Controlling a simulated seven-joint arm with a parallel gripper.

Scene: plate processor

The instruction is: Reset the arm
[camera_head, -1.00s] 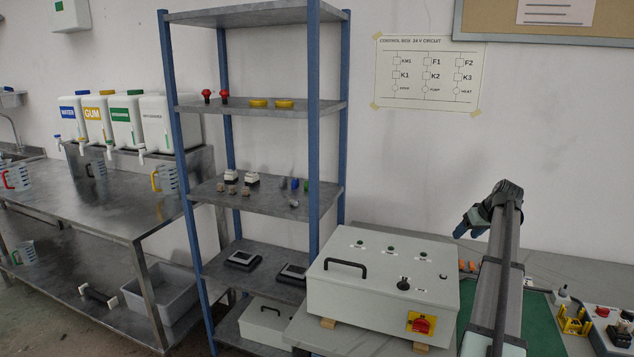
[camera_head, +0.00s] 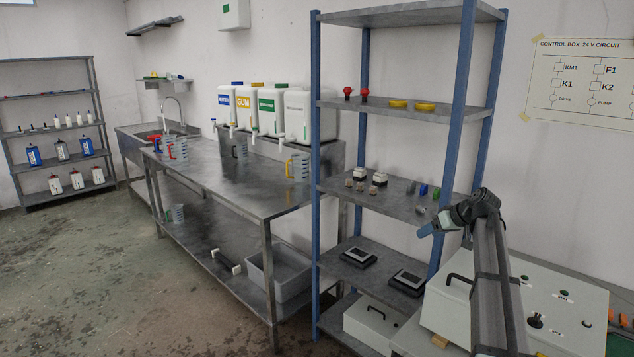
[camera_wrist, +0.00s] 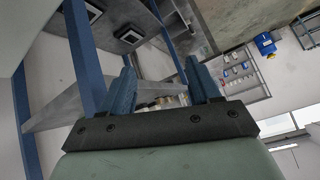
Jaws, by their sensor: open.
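My arm is folded up at the right in the head view. My gripper (camera_head: 428,230) is at its end, pointing left in front of the blue-posted shelf unit. In the wrist view my gripper (camera_wrist: 163,90) shows two blue fingers spread apart with nothing between them. No object touches the fingers.
The shelf unit (camera_head: 387,183) holds red, yellow and small grey parts. A white control box (camera_head: 560,295) stands beside my arm. Left are a steel table (camera_head: 225,178) with labelled containers and jugs, and a bottle shelf (camera_head: 60,130) at the back. Floor (camera_head: 110,270) is clear at front left.

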